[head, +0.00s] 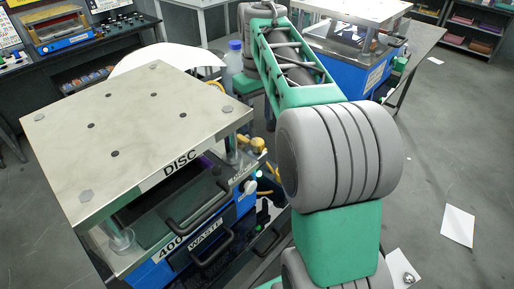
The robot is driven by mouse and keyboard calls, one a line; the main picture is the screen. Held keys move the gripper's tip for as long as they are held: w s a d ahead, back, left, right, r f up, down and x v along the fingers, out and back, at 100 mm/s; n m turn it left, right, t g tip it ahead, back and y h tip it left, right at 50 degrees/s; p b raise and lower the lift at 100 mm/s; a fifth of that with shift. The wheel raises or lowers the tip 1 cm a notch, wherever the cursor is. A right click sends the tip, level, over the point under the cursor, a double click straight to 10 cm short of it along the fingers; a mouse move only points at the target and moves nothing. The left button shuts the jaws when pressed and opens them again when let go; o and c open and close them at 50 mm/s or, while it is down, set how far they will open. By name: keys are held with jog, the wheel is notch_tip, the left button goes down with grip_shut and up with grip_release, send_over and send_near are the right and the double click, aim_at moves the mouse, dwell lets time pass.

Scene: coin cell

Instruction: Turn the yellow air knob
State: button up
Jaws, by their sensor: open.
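A small yellow part (257,144) shows at the right side of the machine labelled DISC, beside the front right corner of its top plate. It is partly hidden, and I cannot tell for sure that it is the air knob or how it is turned. A round white knob (250,187) sits just below it on the machine's front. My green and grey arm reaches up past the machine's right side and bends down beyond it. My gripper is not visible; the far end of my arm is hidden behind my own links and the machine.
The DISC machine's pale top plate (130,130) fills the left, with black handles (213,245) on its front. A blue-capped bottle (234,60) stands behind. A blue machine (345,70) is on the table at back right. Grey floor is open at right, with a paper sheet (458,226).

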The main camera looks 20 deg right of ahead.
notch_tip(320, 180, down, 8)
jog(key=shift+r+p, duration=0.15)
jog(key=shift+p, duration=0.25)
jog(key=shift+c, duration=0.6)
grip_shut()
